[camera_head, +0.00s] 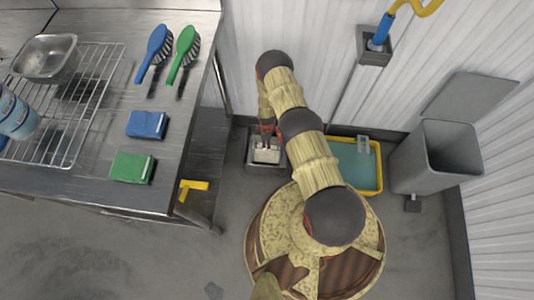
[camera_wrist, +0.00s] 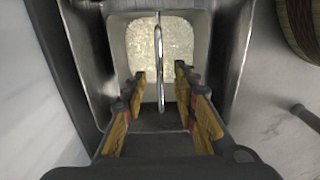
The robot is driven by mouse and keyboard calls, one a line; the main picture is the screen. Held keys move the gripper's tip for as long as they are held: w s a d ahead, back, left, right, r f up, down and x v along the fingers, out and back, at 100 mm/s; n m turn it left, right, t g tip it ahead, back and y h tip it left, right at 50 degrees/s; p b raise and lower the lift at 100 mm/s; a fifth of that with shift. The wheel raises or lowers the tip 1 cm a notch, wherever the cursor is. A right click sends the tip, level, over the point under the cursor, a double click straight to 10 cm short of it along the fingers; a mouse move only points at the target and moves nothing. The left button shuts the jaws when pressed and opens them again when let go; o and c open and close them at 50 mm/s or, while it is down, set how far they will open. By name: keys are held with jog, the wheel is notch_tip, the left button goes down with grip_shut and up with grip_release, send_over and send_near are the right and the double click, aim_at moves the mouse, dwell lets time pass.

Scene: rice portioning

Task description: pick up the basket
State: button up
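The basket (camera_wrist: 121,50) is a pale, round-cornered container holding whitish rice (camera_wrist: 180,38). It sits inside a steel housing (camera_wrist: 88,50). A thin metal handle (camera_wrist: 158,50) stands over its middle in the wrist view. My gripper (camera_wrist: 160,76) is open, with one finger on each side of the handle and a visible gap on both sides. The handle's lower end lies between the fingers. In the head view, my gripper (camera_head: 267,132) is above the basket (camera_head: 266,156) on the floor, beside the wall. The arm hides part of it.
A steel table (camera_head: 100,195) with a wire rack, brushes and sponges stands at left. A yellow mop bucket (camera_head: 378,172) with bluish water and a grey bin (camera_head: 405,165) stand at right. The housing walls are close around my gripper.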

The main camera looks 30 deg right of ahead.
jog(key=shift+c, duration=0.6)
grip_shut()
dwell(0.6)
